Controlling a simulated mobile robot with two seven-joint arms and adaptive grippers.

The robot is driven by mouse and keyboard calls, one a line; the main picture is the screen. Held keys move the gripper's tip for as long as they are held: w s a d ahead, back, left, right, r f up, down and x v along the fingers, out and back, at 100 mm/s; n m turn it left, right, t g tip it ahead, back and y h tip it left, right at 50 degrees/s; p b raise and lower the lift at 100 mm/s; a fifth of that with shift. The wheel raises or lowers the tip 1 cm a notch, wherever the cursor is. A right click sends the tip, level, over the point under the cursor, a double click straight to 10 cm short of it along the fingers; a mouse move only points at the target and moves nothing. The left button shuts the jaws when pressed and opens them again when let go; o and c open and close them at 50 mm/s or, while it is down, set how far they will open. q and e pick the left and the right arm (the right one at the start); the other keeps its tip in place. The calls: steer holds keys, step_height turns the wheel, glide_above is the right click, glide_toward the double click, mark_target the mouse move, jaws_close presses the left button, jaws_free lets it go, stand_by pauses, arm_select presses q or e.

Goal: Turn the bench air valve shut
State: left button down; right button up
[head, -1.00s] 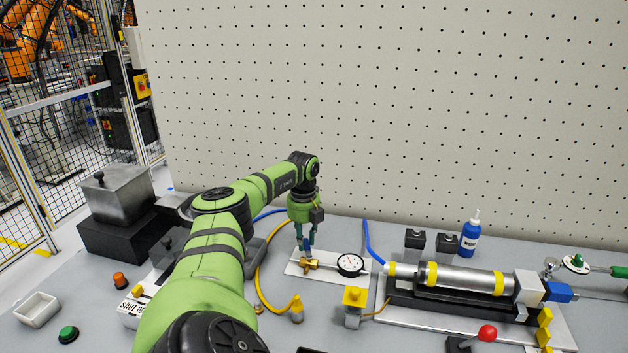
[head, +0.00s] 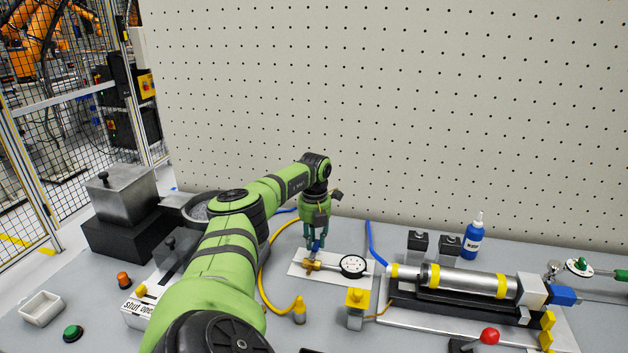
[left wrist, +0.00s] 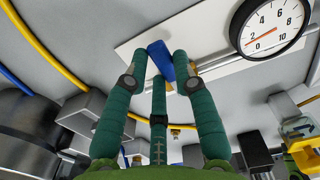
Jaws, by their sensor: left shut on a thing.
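The bench air valve is a small brass body (head: 312,265) on a white plate (head: 297,269), with a blue handle (head: 317,244) on top. In the left wrist view the blue handle (left wrist: 158,56) lies between the green fingertips. My left gripper (head: 317,240) points down over the valve and is shut on the blue handle; its fingers hide part of the handle. The fingers also show in the left wrist view (left wrist: 163,66). A round white gauge (head: 353,266) sits beside the valve and also shows in the left wrist view (left wrist: 268,28). My right gripper is not seen.
A yellow hose (head: 264,262) curves left of the plate, and a blue hose (head: 373,243) rises at its right. A yellow-topped block (head: 357,298) stands in front. A steel cylinder (head: 465,281) lies to the right. A pegboard (head: 400,110) stands behind.

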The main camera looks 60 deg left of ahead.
mark_target(315, 244)
arm_select(q)
steer(key=c, duration=1)
jaws_free()
step_height(315, 244, up, 12)
steer(key=shift+d, duration=0.1)
stand_by(0.4)
